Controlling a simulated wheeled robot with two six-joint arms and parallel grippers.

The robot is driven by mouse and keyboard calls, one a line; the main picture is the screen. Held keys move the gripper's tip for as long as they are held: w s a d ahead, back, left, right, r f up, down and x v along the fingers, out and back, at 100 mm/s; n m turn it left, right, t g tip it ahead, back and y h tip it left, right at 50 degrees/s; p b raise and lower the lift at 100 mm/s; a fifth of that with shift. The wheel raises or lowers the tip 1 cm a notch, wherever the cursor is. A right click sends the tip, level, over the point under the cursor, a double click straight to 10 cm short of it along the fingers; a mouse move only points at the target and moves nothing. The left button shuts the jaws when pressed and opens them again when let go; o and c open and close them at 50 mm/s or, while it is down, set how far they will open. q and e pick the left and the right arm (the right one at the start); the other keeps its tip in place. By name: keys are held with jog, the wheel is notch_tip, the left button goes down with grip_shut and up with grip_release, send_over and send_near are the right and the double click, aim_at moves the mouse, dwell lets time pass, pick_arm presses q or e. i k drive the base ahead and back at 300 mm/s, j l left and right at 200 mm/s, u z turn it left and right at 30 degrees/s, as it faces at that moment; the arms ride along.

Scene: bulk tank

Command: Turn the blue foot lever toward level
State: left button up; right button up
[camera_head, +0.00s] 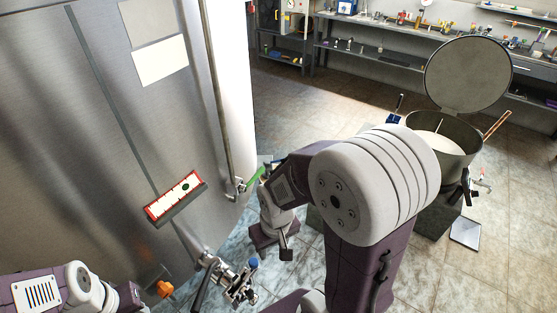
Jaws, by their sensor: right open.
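A small blue piece (253,264) shows at the low metal valve fitting at the foot of the steel tank. It may be the blue foot lever, but its tilt cannot be read. My right gripper (272,244) points down beside the tank, to the right of and a little above the blue piece in the picture. It is open and looks apart from the piece, with nothing seen between its fingers. My left arm enters at the bottom left; its gripper is not in view.
The steel tank (110,110) fills the left side. A green handle (254,180) and an orange knob (164,288) stick out from it. An open-lidded kettle (445,145) stands to the right.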

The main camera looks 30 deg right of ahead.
aim_at(283, 160)
jog(key=i+l+u, duration=0.25)
jog(key=l+u, duration=0.2)
jog(key=l, duration=0.55)
jog(key=i+l+u, duration=0.1)
jog(key=l+u, duration=0.4)
jog(key=l, duration=0.5)
jog(key=l+u, duration=0.45)
jog(key=l, duration=0.6)
jog(key=k, duration=0.05)
